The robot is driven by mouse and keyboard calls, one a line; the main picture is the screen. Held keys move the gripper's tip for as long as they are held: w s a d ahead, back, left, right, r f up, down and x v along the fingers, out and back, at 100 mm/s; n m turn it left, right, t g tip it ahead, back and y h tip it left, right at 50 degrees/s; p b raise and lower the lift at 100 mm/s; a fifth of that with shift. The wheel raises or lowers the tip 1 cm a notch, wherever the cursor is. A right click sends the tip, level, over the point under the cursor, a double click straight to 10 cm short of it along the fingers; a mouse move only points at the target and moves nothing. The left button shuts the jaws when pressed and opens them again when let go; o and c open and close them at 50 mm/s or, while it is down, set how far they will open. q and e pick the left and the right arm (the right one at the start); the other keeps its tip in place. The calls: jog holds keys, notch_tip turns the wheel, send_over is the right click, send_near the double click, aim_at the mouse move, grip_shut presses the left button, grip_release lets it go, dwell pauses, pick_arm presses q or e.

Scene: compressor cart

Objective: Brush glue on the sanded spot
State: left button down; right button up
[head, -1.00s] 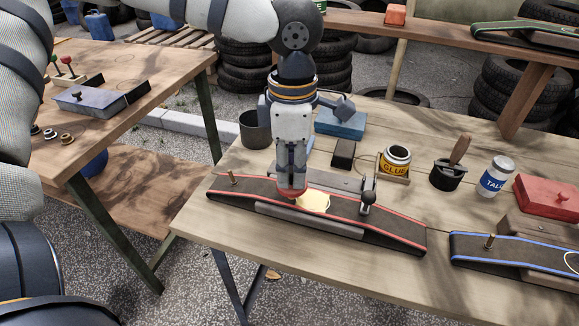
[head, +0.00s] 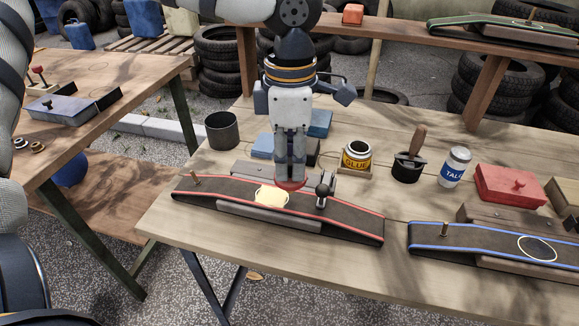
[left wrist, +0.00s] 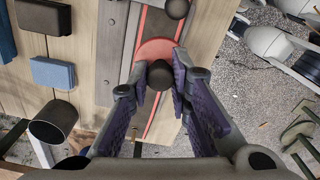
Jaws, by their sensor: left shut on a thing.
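A dark inner-tube strip with red edges (head: 345,220) lies over a raised support on the table. A pale yellow round spot (head: 271,196) is on its top. My left gripper (head: 290,180) points down just right of the spot. It is shut on a red disc with a dark knob (left wrist: 158,48); I cannot tell if the disc touches the strip. A wooden-handled brush (head: 418,140) stands in a black pot (head: 407,170). The glue can (head: 357,156) is open, left of the pot. My right gripper is out of view.
A dark knobbed clamp (head: 322,191) stands at the strip's right part. A blue-edged strip (head: 490,246), a red box (head: 510,184) and a talc bottle (head: 455,167) are to the right. A dark cup (head: 222,131) and blue blocks (head: 320,123) are behind. The front table surface is clear.

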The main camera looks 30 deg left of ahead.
pick_arm(q)
jog(key=shift+r, duration=2.55)
jog(key=shift+w+d, duration=0.1)
